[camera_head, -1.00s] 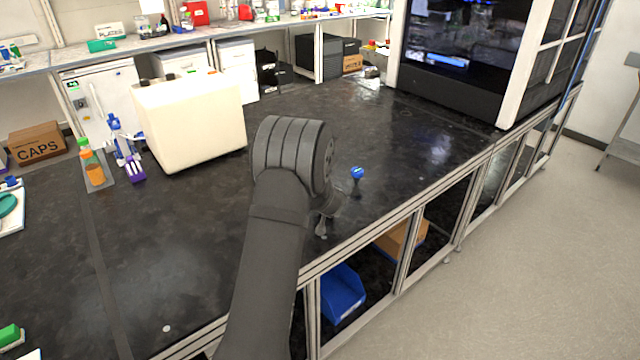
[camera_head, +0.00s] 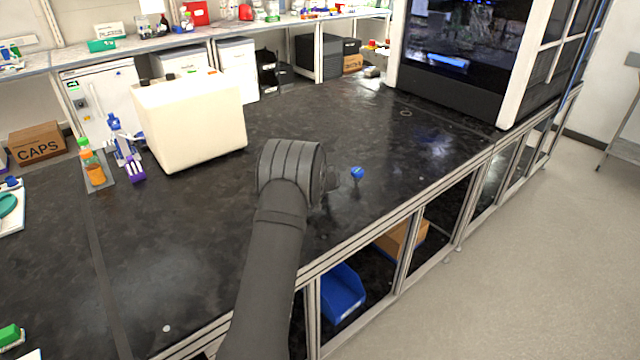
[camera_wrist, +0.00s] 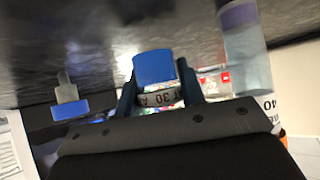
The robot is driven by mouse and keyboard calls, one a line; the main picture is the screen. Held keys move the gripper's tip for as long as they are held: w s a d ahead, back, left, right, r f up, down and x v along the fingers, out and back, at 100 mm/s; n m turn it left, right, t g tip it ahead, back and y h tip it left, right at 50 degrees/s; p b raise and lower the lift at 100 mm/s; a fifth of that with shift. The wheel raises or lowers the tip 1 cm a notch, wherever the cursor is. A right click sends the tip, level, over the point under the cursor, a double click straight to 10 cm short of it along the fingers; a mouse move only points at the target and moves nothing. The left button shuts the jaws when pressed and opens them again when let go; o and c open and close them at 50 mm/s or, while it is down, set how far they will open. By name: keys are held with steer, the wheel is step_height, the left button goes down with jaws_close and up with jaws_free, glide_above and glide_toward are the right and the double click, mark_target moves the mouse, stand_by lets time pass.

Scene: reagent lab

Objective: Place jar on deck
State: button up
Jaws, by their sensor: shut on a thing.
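In the wrist view, my gripper (camera_wrist: 158,90) is shut on a jar with a blue cap (camera_wrist: 153,68) and a pale band marked "30". The cap stands out between the two fingers; the jar's lower part is hidden by the gripper body. In the head view, my gripper (camera_head: 332,178) is small and partly hidden by my wrist, over the dark bench (camera_head: 400,145). A small blue-topped item (camera_head: 357,173) shows just right of it; I cannot tell whether it is the held jar. I cannot tell which surface is the deck.
A cream box (camera_head: 190,125) stands left of my arm. Orange-filled bottle (camera_head: 92,165) and blue-purple items are further left. A large screened machine (camera_head: 465,60) stands at back right. The wrist view shows another blue-capped item (camera_wrist: 70,108) and a purple-capped clear container (camera_wrist: 247,60).

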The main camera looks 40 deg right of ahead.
steer(key=shift+w+d, duration=0.25)
steer(key=shift+w, duration=0.1)
steer(key=shift+f, duration=0.75)
steer(key=shift+f, duration=0.1)
steer(key=o, duration=1.1)
steer(key=shift+c, duration=0.2)
steer(key=shift+s+a+r, duration=0.1)
steer(key=shift+s+r, duration=0.05)
steer(key=shift+r, duration=0.05)
steer(key=v, duration=1.1)
steer(key=shift+s+a+r, duration=0.15)
steer(key=shift+s+r, duration=0.05)
steer(key=shift+s, duration=0.1)
steer(key=shift+o, duration=0.4)
